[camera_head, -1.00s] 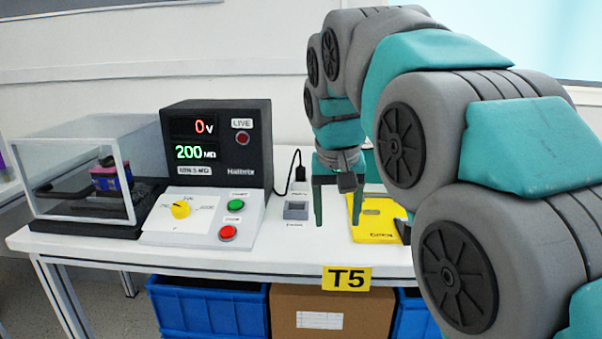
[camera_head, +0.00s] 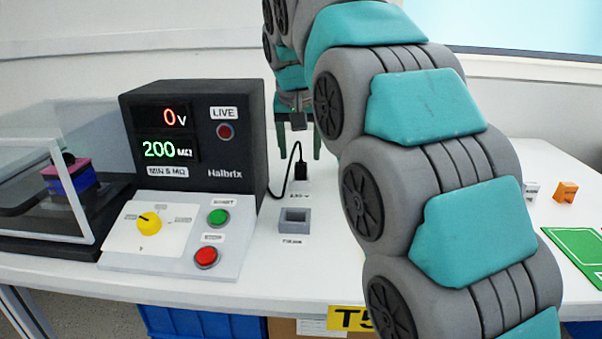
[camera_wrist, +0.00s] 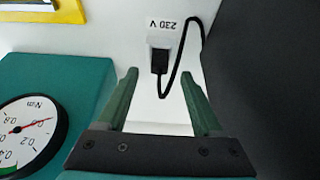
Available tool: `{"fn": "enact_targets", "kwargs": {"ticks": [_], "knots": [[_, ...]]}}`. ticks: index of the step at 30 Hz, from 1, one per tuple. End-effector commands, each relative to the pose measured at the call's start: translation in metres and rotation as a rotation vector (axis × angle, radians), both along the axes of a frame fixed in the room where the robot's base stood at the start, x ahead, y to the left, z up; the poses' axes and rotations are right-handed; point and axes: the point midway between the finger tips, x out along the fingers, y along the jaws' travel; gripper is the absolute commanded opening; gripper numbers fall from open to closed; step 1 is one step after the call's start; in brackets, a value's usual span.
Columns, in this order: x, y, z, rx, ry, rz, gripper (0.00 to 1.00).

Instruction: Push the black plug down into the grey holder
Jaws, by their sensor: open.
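The black plug (camera_head: 301,170) stands at a white socket marked 230 V (camera_wrist: 161,41), with its black cable looping toward the meter. It also shows in the wrist view (camera_wrist: 160,62), beyond and between the fingertips. The grey holder (camera_head: 295,220) is a small block with a dark, empty-looking recess, on the table in front of the plug. My gripper (camera_head: 298,150) is open and empty, its green fingers pointing down behind the plug in the head view. In the wrist view my gripper (camera_wrist: 158,76) has one finger on each side of the plug's line, apart from it.
The black Halbrix meter (camera_head: 195,135) stands close left of the gripper. Its panel has a yellow knob (camera_head: 149,223), a green button (camera_head: 218,217) and a red button (camera_head: 206,257). A teal box with a round dial (camera_wrist: 30,130) is in the wrist view.

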Motion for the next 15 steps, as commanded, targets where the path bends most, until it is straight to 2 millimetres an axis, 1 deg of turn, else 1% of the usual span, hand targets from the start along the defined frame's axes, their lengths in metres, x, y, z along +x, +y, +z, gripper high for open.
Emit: {"fn": "enact_targets", "kwargs": {"ticks": [5,9,12,15], "knots": [[0.007,0.000,-0.011,-0.002,0.005,0.000,0.68],[0.019,-0.001,-0.027,-0.002,0.006,0.000,0.68],[0.023,-0.001,-0.040,-0.001,0.004,0.000,0.68],[0.026,-0.001,-0.046,-0.001,0.004,0.000,0.68]]}}
